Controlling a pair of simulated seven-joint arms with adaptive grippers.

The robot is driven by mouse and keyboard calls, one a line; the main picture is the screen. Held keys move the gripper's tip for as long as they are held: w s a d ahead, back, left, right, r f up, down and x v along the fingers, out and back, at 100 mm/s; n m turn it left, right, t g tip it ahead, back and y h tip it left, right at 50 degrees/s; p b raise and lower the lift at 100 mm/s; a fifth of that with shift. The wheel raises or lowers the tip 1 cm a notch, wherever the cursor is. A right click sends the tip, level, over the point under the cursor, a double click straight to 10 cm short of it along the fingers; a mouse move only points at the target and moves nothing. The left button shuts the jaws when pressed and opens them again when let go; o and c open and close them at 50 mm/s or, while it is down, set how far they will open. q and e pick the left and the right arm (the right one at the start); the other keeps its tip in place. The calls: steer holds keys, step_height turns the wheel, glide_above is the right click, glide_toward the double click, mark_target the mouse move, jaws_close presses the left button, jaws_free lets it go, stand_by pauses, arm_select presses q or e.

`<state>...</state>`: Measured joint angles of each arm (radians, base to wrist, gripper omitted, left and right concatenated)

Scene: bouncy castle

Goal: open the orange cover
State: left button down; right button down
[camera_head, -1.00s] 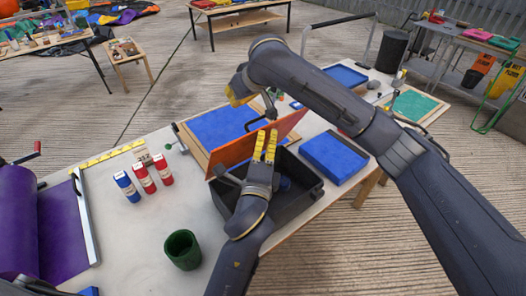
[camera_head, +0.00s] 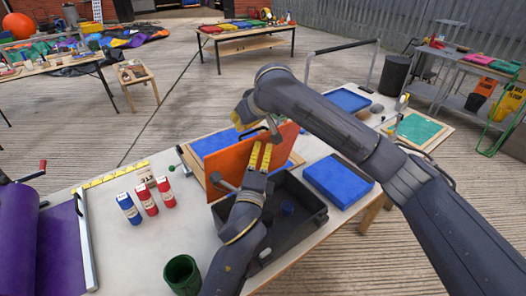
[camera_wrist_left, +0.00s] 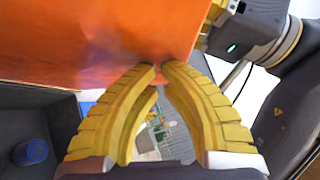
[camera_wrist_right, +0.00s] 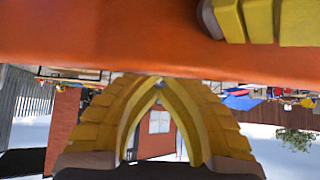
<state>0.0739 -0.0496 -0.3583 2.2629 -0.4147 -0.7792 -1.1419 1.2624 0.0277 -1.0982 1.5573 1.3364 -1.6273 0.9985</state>
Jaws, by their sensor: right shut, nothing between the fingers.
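The orange cover (camera_head: 229,163) stands tilted up above the open black box (camera_head: 308,214), with its face turned towards me. A small blue object (camera_head: 287,208) is inside the box. My left gripper (camera_head: 262,148) has its yellow fingers against or just in front of the cover's face. In the left wrist view the fingertips (camera_wrist_left: 160,68) are close together at the cover (camera_wrist_left: 80,40); whether they pinch it is unclear. My right gripper (camera_head: 240,122) is at the cover's far side, partly hidden. In the right wrist view its fingertips (camera_wrist_right: 158,80) meet, empty, beside the cover (camera_wrist_right: 100,35).
Blue and red bottles (camera_head: 148,199), a green cup (camera_head: 182,273) and a purple roll (camera_head: 18,240) stand left on the table. A blue block (camera_head: 338,180) lies right of the box. My right forearm crosses above the table's right side.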

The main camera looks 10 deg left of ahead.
arm_select(q)
steer(key=shift+w+a+r, duration=0.25)
steer(key=shift+w+a, duration=0.1)
steer(key=shift+a, duration=0.05)
arm_select(e)
steer(key=c, duration=2.1)
jaws_free()
steer(key=o, duration=2.1)
steer(key=shift+r, duration=0.1)
